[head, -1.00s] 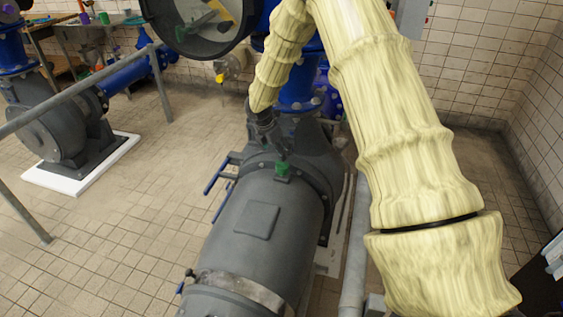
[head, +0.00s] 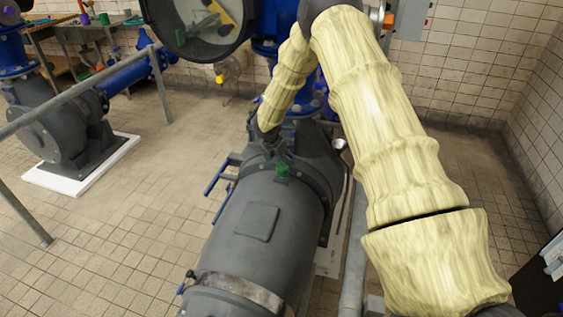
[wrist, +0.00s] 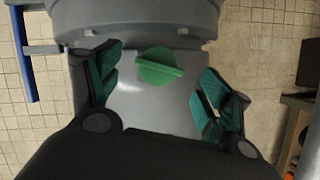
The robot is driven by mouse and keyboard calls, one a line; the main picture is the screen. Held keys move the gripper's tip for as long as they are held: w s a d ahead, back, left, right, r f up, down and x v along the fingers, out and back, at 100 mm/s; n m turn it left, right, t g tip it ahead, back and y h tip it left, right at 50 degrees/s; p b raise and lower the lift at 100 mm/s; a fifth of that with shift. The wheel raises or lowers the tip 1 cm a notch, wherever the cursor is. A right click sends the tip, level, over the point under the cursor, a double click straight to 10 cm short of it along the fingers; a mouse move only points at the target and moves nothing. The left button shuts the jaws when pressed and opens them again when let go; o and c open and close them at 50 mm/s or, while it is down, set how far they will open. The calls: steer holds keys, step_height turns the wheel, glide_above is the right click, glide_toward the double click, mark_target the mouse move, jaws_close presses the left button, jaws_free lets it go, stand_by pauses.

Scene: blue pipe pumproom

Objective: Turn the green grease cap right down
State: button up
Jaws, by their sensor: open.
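The green grease cap (wrist: 160,66) is round with a raised bar across its top. It sits on the grey pump housing (wrist: 150,105), and in the head view it shows as a small green piece (head: 282,169) on top of the pump. My gripper (wrist: 161,70) is open, with one green-padded finger to the left of the cap and one to the right. Clear gaps show between the cap and both fingers. In the head view my gripper (head: 277,150) is small and dark, just behind the cap, and its fingers are hard to make out.
The large grey pump body (head: 260,220) fills the middle, with blue handles (head: 216,178) on its left. A round dark cover (head: 200,25) hangs above left. A grey pipe (head: 354,250) runs along the right. Open tiled floor lies to the left.

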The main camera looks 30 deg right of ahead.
steer(key=shift+x, duration=1.05)
steer(key=c, duration=1)
